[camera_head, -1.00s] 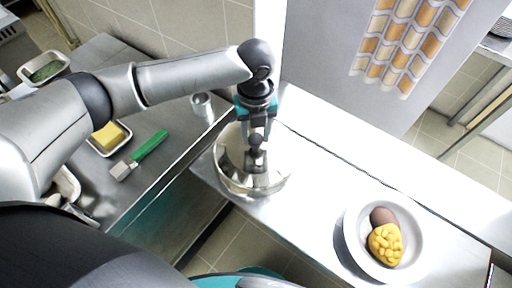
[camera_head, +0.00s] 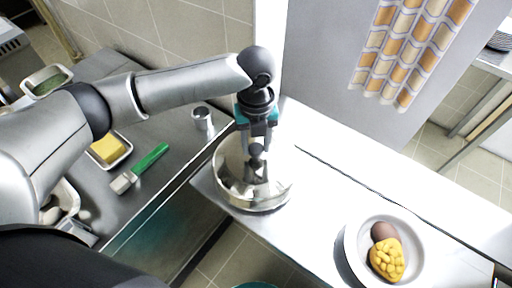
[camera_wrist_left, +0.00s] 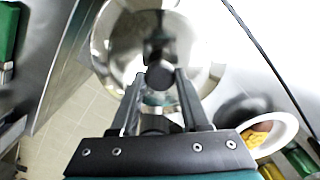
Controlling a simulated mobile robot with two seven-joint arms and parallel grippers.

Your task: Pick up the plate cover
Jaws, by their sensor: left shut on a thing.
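The plate cover (camera_head: 232,180) is a shiny metal dome with a dark knob on top. It sits at the left end of the white counter in the head view, and it also shows in the left wrist view (camera_wrist_left: 112,50). My left gripper (camera_head: 257,150) is above the dome, pointing down, with its fingers shut on the knob. In the left wrist view the fingers (camera_wrist_left: 158,85) stand on both sides of the dark knob. I cannot tell whether the cover is touching the counter. My right gripper is not in view.
A white plate (camera_head: 352,240) with yellow food and a brown item stands right on the counter (camera_head: 310,190). On the grey worktop at left are a green-handled brush (camera_head: 150,158), a metal cup (camera_head: 202,118) and a tray with a yellow block (camera_head: 107,149).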

